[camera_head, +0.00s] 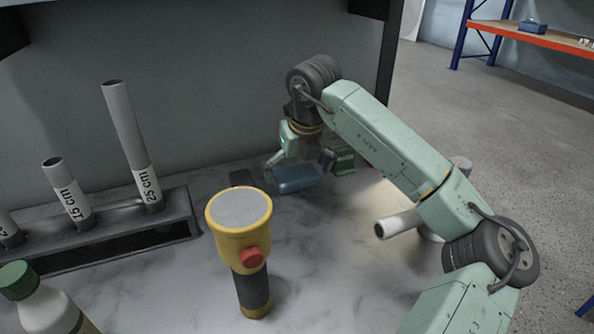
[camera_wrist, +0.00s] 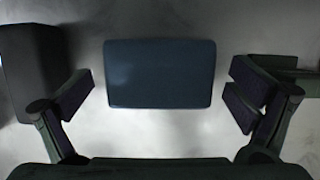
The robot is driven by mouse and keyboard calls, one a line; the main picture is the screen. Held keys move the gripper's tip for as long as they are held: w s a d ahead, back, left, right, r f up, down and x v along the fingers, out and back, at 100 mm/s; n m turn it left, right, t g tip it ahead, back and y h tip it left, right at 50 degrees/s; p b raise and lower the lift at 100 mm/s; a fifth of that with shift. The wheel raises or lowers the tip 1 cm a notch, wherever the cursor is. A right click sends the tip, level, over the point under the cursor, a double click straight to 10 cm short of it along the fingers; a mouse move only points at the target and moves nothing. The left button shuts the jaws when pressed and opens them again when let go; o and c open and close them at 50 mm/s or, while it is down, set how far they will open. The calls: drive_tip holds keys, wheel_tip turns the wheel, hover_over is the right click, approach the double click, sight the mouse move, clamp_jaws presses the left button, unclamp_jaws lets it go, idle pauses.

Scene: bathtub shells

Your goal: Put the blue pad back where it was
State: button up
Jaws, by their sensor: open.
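The blue pad (camera_head: 297,178) lies on the grey worktop near the back wall. In the wrist view the blue pad (camera_wrist: 160,73) is a rounded rectangle a little beyond and between the fingers. My gripper (camera_head: 310,165) is open above the pad, with one finger on either side. In the wrist view my gripper (camera_wrist: 160,100) shows both fingers apart and nothing held between them. The pad's far side is partly hidden by the gripper in the head view.
A dark block (camera_head: 242,178) stands left of the pad; it also shows in the wrist view (camera_wrist: 30,70). A yellow flashlight (camera_head: 240,225) stands in front. A rack (camera_head: 110,240) with labelled tubes and a green-capped bottle (camera_head: 45,305) are at left. A white tube (camera_head: 398,224) is at right.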

drive_tip(key=shift+r, duration=0.25)
drive_tip(key=b+v, duration=0.1)
drive_tip(key=v, duration=1.1)
drive_tip(key=shift+d+f, duration=0.1)
drive_tip(key=shift+f, duration=0.05)
